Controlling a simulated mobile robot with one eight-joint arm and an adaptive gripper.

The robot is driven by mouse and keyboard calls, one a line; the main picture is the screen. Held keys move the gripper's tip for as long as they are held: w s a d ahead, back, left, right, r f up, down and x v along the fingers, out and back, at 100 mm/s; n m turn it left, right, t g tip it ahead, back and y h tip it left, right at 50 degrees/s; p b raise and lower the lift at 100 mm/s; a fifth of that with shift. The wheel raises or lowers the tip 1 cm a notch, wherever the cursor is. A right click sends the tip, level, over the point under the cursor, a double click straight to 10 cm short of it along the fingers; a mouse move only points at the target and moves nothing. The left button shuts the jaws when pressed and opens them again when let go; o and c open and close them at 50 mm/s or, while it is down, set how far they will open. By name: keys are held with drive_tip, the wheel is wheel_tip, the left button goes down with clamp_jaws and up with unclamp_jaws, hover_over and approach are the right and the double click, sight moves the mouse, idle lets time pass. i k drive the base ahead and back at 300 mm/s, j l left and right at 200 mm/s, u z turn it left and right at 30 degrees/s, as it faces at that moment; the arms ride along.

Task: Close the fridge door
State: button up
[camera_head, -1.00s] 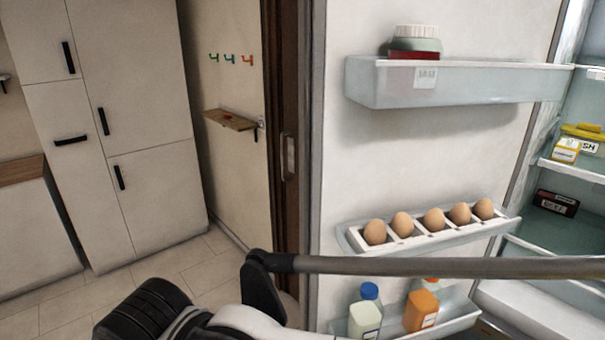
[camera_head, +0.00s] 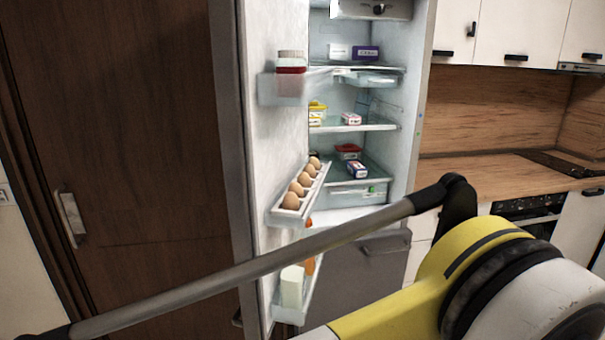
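The fridge door (camera_head: 272,135) stands open on the left of the fridge (camera_head: 415,100), its inner face turned to the right. A shelf with a red jar (camera_head: 291,68), an egg rack (camera_head: 283,215) with several brown eggs, and a lower shelf (camera_head: 290,315) with a white bottle and an orange container are on the door. The fridge's inside is visible, with food packs on its shelves. My arm crosses the lower part of the view, in front of the door's lower part. My gripper is not in view.
A dark wooden door (camera_head: 140,150) with a metal handle stands left of the fridge door. On the right are white wall cabinets (camera_head: 520,25), a wooden counter (camera_head: 480,175) and an oven (camera_head: 530,210). A grey drawer (camera_head: 360,270) is below the fridge compartment.

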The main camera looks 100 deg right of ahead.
sight(265, 138)
drive_tip(key=i+z, duration=0.1)
drive_tip(key=z, duration=0.4)
drive_tip(key=i+j+z, duration=0.1)
drive_tip(key=z, duration=0.35)
drive_tip(key=i+j+z, duration=0.1)
drive_tip(key=z, duration=0.4)
drive_tip(key=j+z, duration=0.15)
drive_tip(key=z, duration=0.3)
drive_tip(key=i+j+z, duration=0.1)
drive_tip(key=z, duration=0.4)
drive_tip(key=k+j, duration=0.05)
